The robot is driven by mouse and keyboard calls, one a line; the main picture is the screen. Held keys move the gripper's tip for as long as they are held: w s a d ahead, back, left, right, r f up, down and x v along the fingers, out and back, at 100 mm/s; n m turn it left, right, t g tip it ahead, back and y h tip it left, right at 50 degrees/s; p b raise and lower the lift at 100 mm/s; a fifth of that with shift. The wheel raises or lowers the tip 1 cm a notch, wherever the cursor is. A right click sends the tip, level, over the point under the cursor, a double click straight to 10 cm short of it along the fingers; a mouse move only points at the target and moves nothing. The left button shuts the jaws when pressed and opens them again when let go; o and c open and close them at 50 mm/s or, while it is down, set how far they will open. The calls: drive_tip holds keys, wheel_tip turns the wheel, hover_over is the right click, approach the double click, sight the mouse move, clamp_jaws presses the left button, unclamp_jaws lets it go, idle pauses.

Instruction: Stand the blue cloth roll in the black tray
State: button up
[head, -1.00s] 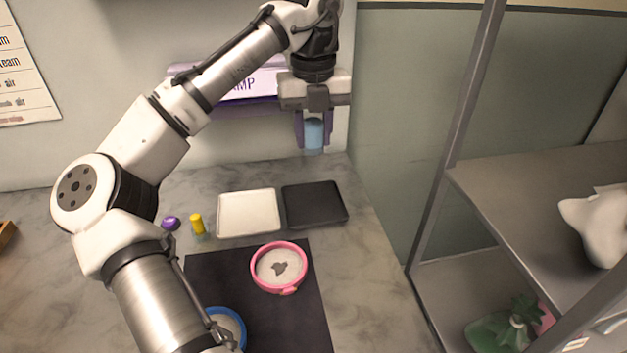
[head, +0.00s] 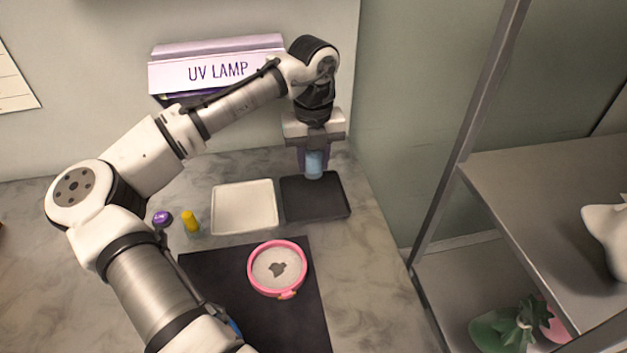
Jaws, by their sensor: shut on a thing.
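The blue cloth roll (head: 314,164) is upright between the fingers of my gripper (head: 314,157), which is shut on it. The roll's lower end is at the back part of the black tray (head: 318,207). I cannot tell whether it touches the tray floor or hangs just above it. The black tray lies flat on the marble counter, to the right of a white tray (head: 244,208). The roll's upper part is hidden by the gripper.
A pink-rimmed round dish (head: 277,268) sits on a dark mat (head: 222,280) in front of the trays. A purple item (head: 162,218) and a yellow-topped bottle (head: 190,223) stand left. A UV lamp box (head: 218,72) is behind; a metal shelf (head: 540,210) stands right.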

drive_tip(key=shift+f+p, duration=0.35)
drive_tip(key=shift+f, duration=3.15)
drive_tip(key=shift+f, duration=0.15)
drive_tip(key=o, duration=1)
wheel_tip(320, 180, up, 12)
drive_tip(key=shift+r+b, duration=0.15)
drive_tip(key=shift+b, duration=0.85)
